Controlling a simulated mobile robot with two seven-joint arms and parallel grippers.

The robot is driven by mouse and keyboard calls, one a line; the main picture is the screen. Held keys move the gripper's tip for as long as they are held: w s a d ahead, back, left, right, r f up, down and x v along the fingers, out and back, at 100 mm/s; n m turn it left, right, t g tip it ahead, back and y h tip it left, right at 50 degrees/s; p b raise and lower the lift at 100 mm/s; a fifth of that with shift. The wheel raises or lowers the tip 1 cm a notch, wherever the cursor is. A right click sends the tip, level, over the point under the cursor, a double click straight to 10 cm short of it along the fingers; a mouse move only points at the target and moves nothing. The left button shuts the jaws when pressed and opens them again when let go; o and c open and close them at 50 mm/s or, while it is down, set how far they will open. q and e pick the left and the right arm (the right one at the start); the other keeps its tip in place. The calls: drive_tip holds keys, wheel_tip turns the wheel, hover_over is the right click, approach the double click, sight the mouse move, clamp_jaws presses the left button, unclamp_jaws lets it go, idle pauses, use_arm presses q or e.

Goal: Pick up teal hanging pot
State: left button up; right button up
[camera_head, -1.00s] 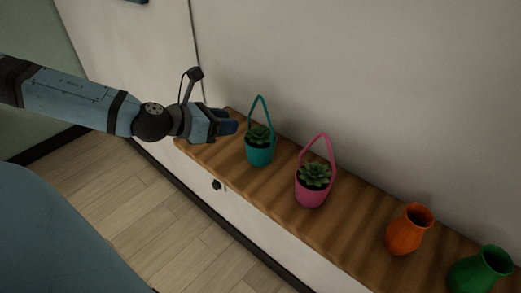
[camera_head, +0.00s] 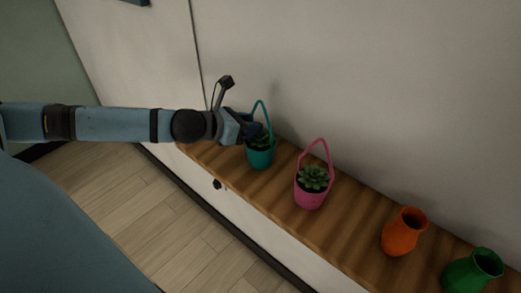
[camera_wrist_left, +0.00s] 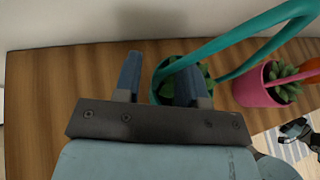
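The teal hanging pot (camera_head: 260,158) stands upright on the wooden shelf, with a green succulent and a tall loop handle. My left gripper (camera_head: 256,130) is at the handle's left side, just above the plant. In the left wrist view, its two blue fingers (camera_wrist_left: 158,78) are spread apart. The right-hand finger is over the teal pot (camera_wrist_left: 155,88) and hides part of it. The teal handle (camera_wrist_left: 255,35) rises past that finger; I cannot tell whether they touch. A dark and bluish part at lower right (camera_wrist_left: 298,130) may be my right gripper; its fingers are unclear.
A pink hanging pot (camera_head: 310,196) with a succulent stands close to the right. An orange vase (camera_head: 402,236) and a green vase (camera_head: 468,273) are farther along the wooden shelf (camera_head: 350,225). The wall (camera_head: 350,80) rises right behind the shelf.

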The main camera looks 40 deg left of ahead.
use_arm(q)
clamp_jaws()
drive_tip(key=shift+r, duration=0.1)
idle(0.5)
wheel_tip(320, 180, up, 20)
drive_tip(key=p, duration=0.4)
drive_tip(key=shift+p, duration=0.3)
